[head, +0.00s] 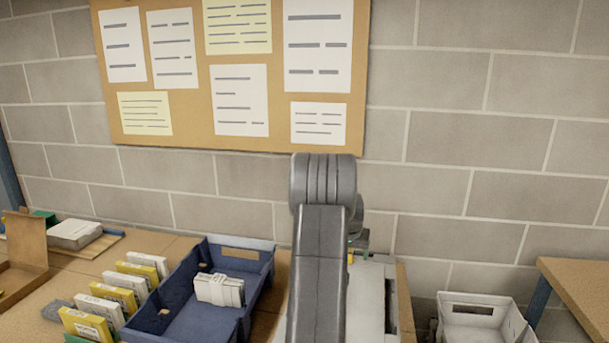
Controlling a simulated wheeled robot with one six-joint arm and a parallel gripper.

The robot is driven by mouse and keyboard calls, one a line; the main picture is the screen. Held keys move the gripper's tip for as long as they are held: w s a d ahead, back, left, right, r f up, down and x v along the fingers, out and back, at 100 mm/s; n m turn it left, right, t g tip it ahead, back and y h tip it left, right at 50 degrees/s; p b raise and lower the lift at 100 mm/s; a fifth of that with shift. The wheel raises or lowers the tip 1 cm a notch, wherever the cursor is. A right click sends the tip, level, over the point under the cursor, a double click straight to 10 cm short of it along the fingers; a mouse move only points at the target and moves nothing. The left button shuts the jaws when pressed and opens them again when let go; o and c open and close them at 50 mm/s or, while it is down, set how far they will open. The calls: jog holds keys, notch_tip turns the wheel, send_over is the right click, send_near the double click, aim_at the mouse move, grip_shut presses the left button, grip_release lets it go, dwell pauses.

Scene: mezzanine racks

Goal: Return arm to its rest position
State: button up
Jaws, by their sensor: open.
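My arm (322,262) rises from the bottom middle of the head view to a rounded grey joint (324,182) in front of the block wall. The arm's grey links hide part of the bench behind them. My gripper does not show in this view, so I cannot see its fingers or anything between them.
A blue bin (188,325) holding a white box (219,290) stands left of my arm. A row of yellow and white boxes (137,270) stands farther left. A white machine (376,290) is close on the right, with a white crate (480,325) beyond. A pinboard (185,110) hangs behind.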

jog(key=shift+n, duration=0.4)
